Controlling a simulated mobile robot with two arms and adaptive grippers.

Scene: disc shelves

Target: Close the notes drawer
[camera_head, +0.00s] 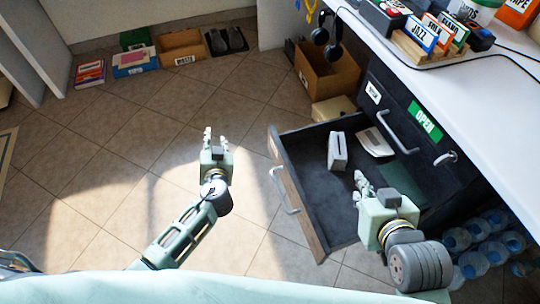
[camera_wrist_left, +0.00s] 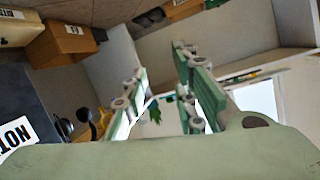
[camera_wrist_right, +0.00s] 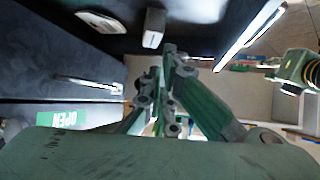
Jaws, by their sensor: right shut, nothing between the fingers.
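A drawer (camera_head: 297,205) stands pulled out of the dark cabinet, its wooden front and metal handle (camera_head: 282,190) facing left. Inside lie a white box (camera_head: 337,151) and a flat pale item (camera_head: 375,142). The box also shows in the right wrist view (camera_wrist_right: 154,27). My left gripper (camera_head: 208,138) is over the floor left of the drawer front, apart from it; its fingers are spread in the left wrist view (camera_wrist_left: 160,75). My right gripper (camera_head: 362,184) is over the drawer's right part, shut and empty. A label starting "NOT" (camera_wrist_left: 15,135) shows at the left wrist view's left edge.
A green OPEN label (camera_head: 425,121) marks the cabinet face beside another handle (camera_head: 398,132). The white counter (camera_head: 480,105) overhangs at right. Cardboard boxes (camera_head: 327,75) stand behind the drawer. Water bottles (camera_head: 480,250) stand at lower right. Floor left of the drawer is clear.

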